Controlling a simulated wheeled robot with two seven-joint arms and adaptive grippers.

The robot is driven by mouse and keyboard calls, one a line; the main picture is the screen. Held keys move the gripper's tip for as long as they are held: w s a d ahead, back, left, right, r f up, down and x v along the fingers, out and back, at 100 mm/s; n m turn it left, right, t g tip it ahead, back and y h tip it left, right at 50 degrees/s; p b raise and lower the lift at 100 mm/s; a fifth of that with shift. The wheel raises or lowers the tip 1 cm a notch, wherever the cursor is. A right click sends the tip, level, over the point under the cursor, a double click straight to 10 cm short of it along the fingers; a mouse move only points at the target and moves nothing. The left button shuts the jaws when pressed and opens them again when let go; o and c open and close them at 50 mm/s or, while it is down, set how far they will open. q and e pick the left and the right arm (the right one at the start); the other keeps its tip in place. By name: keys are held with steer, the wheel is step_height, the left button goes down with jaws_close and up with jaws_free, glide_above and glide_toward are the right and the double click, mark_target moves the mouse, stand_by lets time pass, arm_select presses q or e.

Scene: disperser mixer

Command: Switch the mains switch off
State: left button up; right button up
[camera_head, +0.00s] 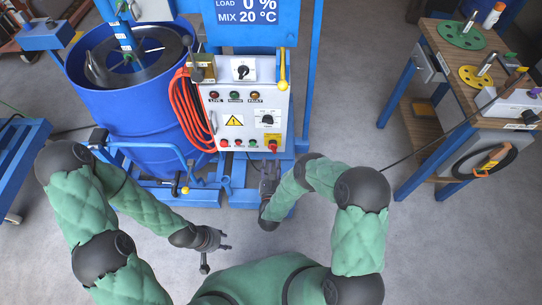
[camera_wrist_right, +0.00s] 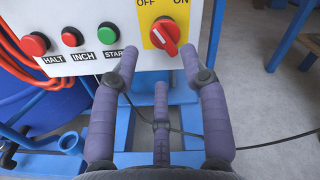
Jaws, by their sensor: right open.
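The mains switch is a red rotary knob (camera_wrist_right: 165,35) on a yellow plate marked OFF at left and ON at right. Its grip is tilted, and I cannot tell surely which mark it points to. It also shows low on the grey control panel in the head view (camera_head: 273,146). My right gripper (camera_wrist_right: 160,70) is open and empty, just below and in front of the knob, its fingers to either side and apart from it. It also shows under the panel in the head view (camera_head: 269,172). My left gripper (camera_head: 219,250) looks open and empty, low and left of the panel.
Orange hose (camera_head: 194,110) hangs beside the panel. A blue drum (camera_head: 110,95) stands left; a wooden workbench (camera_head: 450,55) stands right. Floor between is clear except a cable.

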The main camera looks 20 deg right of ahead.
mark_target(273, 149)
steer(key=shift+b+x, duration=0.65)
steer(key=shift+x, duration=2.1)
steer(key=shift+c, duration=0.3)
